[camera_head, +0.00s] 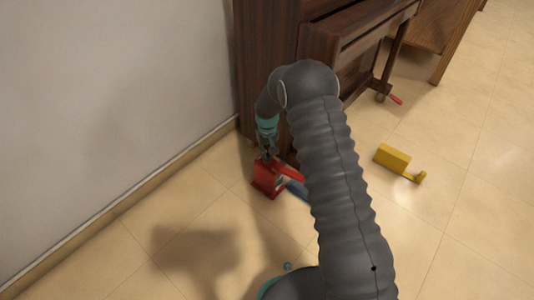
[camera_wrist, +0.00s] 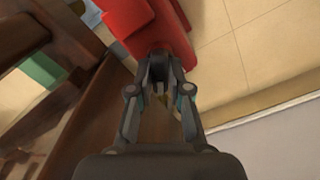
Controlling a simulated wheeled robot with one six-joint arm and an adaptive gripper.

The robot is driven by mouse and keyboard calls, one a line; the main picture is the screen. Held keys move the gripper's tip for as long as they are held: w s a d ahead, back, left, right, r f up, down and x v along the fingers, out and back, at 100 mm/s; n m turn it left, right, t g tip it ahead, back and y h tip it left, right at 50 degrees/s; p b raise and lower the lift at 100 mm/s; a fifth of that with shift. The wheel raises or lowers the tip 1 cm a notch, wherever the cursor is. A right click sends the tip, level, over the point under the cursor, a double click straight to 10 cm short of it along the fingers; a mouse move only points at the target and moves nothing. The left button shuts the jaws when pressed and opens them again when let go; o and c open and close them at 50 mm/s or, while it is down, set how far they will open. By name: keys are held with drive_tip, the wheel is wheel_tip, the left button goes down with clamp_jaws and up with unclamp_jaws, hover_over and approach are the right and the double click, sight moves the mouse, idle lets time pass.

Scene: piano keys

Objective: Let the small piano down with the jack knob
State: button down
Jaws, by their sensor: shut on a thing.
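The dark brown small piano (camera_head: 265,60) stands against the wall at the top of the head view; its dark wood also shows at left in the wrist view (camera_wrist: 75,105). A red jack (camera_head: 266,180) sits on the floor by the piano's near end. The jack fills the top of the wrist view (camera_wrist: 150,22). My gripper (camera_wrist: 160,62) reaches down to the jack, with its fingertips close together at the jack's near end. It is shut on the jack knob, which the fingers mostly hide. In the head view my gripper (camera_head: 267,152) is just above the jack.
A yellow, bracket-like object (camera_head: 393,158) lies on the tiled floor to the right. A small red piece (camera_head: 395,99) shows by a piano leg. The pale wall (camera_head: 110,100) and its baseboard run close on the left. The floor in front is clear.

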sight(267, 154)
drive_tip(key=m, duration=0.6)
drive_tip(key=shift+m, duration=0.3)
drive_tip(key=m, duration=0.5)
drive_tip(key=shift+b, duration=0.4)
drive_tip(key=c, duration=1.1)
unclamp_jaws()
drive_tip(key=shift+a, duration=0.1)
drive_tip(key=shift+r, duration=0.15)
wheel_tip(267, 154, up, 12)
